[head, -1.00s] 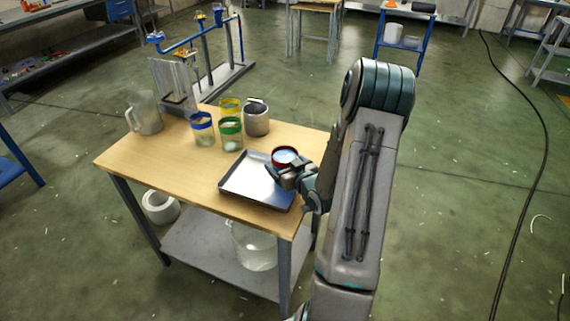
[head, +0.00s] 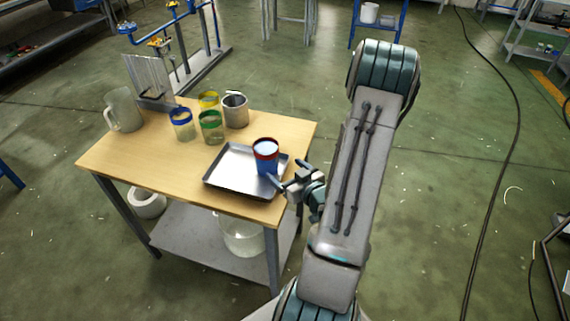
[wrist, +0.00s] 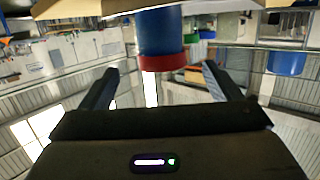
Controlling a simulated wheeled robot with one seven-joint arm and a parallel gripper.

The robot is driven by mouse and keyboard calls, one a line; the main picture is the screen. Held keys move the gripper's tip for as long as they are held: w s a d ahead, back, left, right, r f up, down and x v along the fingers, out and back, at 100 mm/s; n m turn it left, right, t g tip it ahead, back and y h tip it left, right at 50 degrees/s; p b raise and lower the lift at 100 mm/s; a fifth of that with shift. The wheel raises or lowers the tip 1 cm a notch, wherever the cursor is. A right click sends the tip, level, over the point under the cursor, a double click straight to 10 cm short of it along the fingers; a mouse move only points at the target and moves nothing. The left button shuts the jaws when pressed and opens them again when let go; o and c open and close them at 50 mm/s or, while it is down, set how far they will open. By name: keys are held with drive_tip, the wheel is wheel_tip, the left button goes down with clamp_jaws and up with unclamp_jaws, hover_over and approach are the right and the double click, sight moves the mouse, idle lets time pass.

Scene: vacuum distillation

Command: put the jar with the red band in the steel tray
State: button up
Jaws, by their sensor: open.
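The jar with the red band (head: 265,157) stands upright in the right part of the steel tray (head: 226,183) in the head view, with blue showing below its band. My gripper (head: 275,180) is beside the jar at the tray's right front edge, its fingers spread and empty. In the wrist view the jar (wrist: 160,35) shows upside down, ahead of my open gripper (wrist: 157,80) and between the lines of its two fingers. It seems clear of both fingers.
A blue-banded jar (head: 181,125), a green-banded jar (head: 211,128), a yellow-banded jar (head: 208,101) and a steel mug (head: 235,111) stand behind the tray. A clear pitcher (head: 123,110) is at the table's left. The wooden table (head: 140,158) is bare at its front left.

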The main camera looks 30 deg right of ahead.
drive_tip(key=a+r+n+g+h, duration=0.1)
drive_tip(key=a+r+g+h, duration=0.1)
drive_tip(key=a+r+g, duration=0.6)
drive_tip(key=s+a+r+m+g+y, duration=0.1)
drive_tip(key=s+a+r+g, duration=0.3)
drive_tip(key=s+a+r, duration=0.6)
drive_tip(key=s+a+y, duration=0.1)
drive_tip(key=s+a, duration=0.2)
drive_tip(key=s, duration=0.1)
drive_tip(key=shift+s+r+g, duration=0.25)
drive_tip(key=shift+s+g, duration=0.15)
idle(0.3)
